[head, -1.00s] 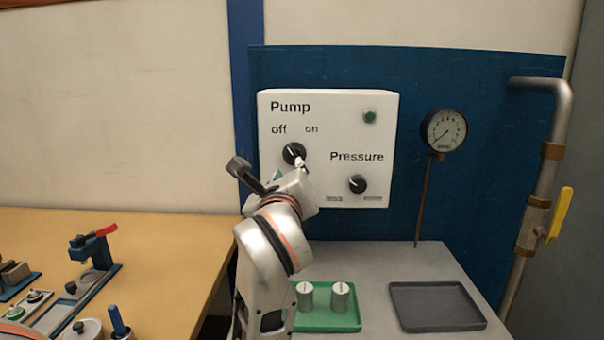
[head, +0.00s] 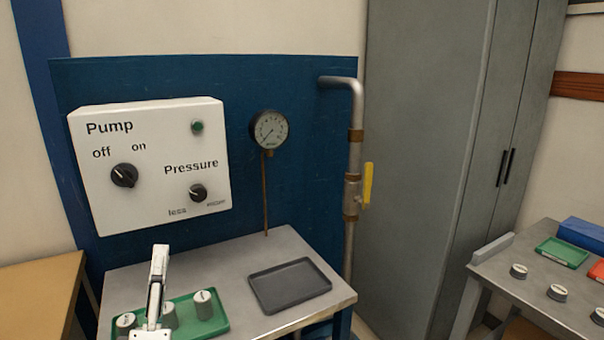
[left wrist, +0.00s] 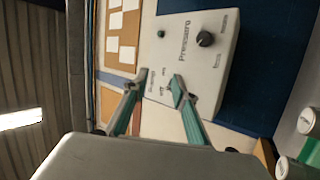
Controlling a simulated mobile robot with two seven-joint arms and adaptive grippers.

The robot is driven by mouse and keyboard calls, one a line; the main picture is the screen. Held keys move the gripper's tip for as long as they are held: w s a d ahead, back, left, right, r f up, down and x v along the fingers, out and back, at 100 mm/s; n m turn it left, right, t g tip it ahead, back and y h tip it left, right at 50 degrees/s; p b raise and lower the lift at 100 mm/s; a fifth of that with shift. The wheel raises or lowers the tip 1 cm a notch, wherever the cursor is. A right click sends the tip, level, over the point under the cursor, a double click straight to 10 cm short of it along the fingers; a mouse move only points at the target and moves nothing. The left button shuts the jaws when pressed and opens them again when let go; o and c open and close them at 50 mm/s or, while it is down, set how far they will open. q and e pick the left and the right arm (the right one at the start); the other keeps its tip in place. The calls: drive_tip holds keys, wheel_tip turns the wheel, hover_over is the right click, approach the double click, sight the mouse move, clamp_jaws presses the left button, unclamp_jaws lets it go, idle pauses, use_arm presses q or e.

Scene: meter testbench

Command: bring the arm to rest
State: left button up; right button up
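My left gripper (head: 161,254) shows small at the lower left of the head view, above the green tray and below the white pump panel (head: 150,210). In the left wrist view its two teal-sided fingers (left wrist: 155,92) stand apart with nothing between them, so it is open and empty. It is clear of the black pump knob (head: 124,176) and the black pressure knob (head: 198,193). My right gripper shows in neither view.
The green tray (head: 215,331) with several metal cylinders is close to my left gripper. An empty grey tray (head: 290,286) lies right of it. A round gauge (head: 269,130) and a pipe with a yellow lever (head: 367,184) stand behind. Another bench (head: 540,290) is at right.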

use_arm(q)
drive_tip(key=s+d+f+m+g+h, duration=0.1)
drive_tip(key=d+f+m+g+h, duration=0.15)
drive_tip(key=f+m, duration=0.35)
drive_tip(key=s+d+f+m+g+h+p, duration=0.1)
drive_tip(key=s+d+f+m+g+h, duration=0.2)
drive_tip(key=f, duration=0.6)
drive_tip(key=d+f+m+g+h, duration=0.1)
drive_tip(key=d+f+m+h, duration=0.3)
drive_tip(key=f, duration=0.3)
drive_tip(key=s+a+f+m+g+y, duration=0.1)
drive_tip(key=s+f+m+g, duration=0.3)
drive_tip(key=s+f, duration=0.3)
drive_tip(key=s+a+f+m+g+p, duration=0.1)
drive_tip(key=s+f+m+g, duration=0.2)
drive_tip(key=s+f, duration=0.5)
wheel_tip(320, 180, down, 6)
drive_tip(key=shift+s+f+m+g+y, duration=0.15)
drive_tip(key=shift+m+g+y, duration=0.2)
drive_tip(key=shift+m, duration=0.35)
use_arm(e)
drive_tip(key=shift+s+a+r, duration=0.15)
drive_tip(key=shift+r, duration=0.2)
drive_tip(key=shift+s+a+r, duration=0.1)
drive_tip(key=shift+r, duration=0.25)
